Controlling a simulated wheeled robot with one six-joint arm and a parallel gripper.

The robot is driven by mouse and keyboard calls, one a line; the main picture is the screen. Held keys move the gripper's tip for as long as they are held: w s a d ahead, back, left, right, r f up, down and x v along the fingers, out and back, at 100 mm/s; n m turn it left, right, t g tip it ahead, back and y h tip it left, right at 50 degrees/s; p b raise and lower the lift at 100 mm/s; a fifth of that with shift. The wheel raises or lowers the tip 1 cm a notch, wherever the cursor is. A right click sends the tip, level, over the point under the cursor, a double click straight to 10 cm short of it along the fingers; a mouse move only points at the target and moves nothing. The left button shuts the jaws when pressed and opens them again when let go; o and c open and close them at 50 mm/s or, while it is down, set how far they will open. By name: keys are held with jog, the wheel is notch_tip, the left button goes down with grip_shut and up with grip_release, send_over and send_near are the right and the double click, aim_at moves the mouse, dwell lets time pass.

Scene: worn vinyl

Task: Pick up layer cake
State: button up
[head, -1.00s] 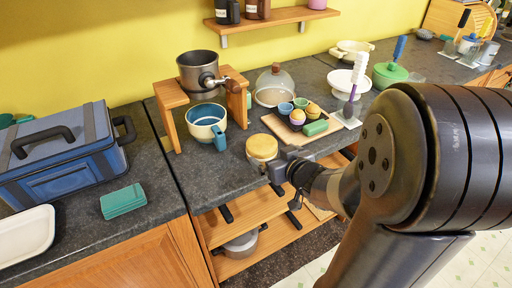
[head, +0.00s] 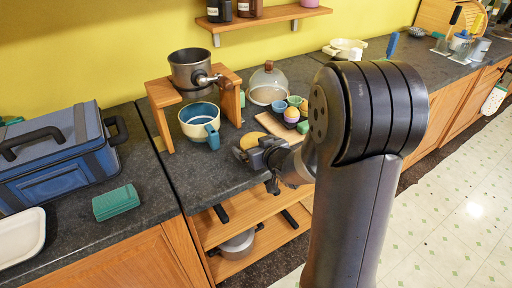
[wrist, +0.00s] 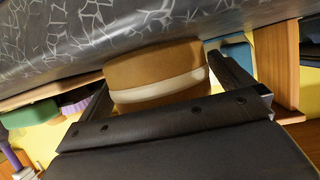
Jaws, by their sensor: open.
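The layer cake (wrist: 157,70) is a round tan cake with a pale cream band. In the wrist view it sits between the two fingers of my gripper (wrist: 165,85), which is open around it, with some room seen at the left finger. In the head view the cake (head: 251,138) stands near the counter's front edge, and my gripper (head: 250,155) hides much of it. The cake appears to rest on the dark counter.
A blue-and-white mug (head: 200,125) stands left of the cake, by a wooden stand (head: 159,97) bearing a pot (head: 190,72). A board (head: 272,122) with several small cups and cupcakes lies to the right. A glass dome (head: 268,84) is behind.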

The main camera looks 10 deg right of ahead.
jog(key=shift+c, duration=0.2)
jog(key=c, duration=1)
